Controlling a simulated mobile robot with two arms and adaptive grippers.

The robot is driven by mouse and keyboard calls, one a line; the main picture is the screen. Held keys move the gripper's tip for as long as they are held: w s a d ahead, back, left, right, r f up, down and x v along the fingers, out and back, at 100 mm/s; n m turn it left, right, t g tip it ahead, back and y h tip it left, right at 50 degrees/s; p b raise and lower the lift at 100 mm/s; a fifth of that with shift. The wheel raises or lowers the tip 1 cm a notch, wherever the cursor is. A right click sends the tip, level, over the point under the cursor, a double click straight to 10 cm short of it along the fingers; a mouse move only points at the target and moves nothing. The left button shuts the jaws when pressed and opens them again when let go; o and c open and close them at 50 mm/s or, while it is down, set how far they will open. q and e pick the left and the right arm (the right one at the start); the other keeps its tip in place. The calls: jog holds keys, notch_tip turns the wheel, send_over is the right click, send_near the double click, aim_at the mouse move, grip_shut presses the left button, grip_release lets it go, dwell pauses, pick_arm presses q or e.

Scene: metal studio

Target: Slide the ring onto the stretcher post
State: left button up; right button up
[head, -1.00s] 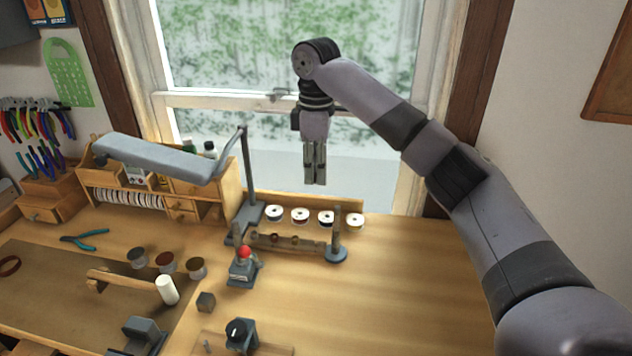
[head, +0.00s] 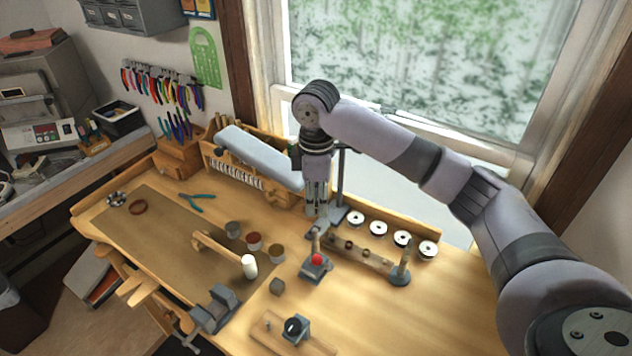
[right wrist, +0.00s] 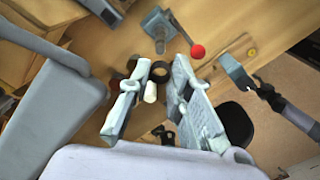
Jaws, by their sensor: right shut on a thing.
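My right gripper (head: 318,210) points down just above and behind the grey stretcher (head: 316,266), which has a red ball on its lever. In the right wrist view, a small dark ring (right wrist: 160,72) shows between the fingertips of the right gripper (right wrist: 161,70); the fingers appear shut on it. The stretcher post (right wrist: 159,44) stands just beyond the ring in that view, with the red ball to its right. The ring looks apart from the post, though the height gap is hard to judge. In the head view the ring cannot be made out. My left gripper is not in view.
A rack with white spools (head: 379,228) and a post on a round base (head: 400,275) stand right of the stretcher. The right front bench is clear.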

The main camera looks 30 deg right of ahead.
jog(key=shift+a+f, duration=0.2)
jog(key=shift+f, duration=2.25)
jog(key=shift+f, duration=1.65)
jog(key=o, duration=0.9)
jog(key=shift+r, duration=0.15)
notch_tip(320, 180, up, 12)
jog(key=shift+f, duration=0.1)
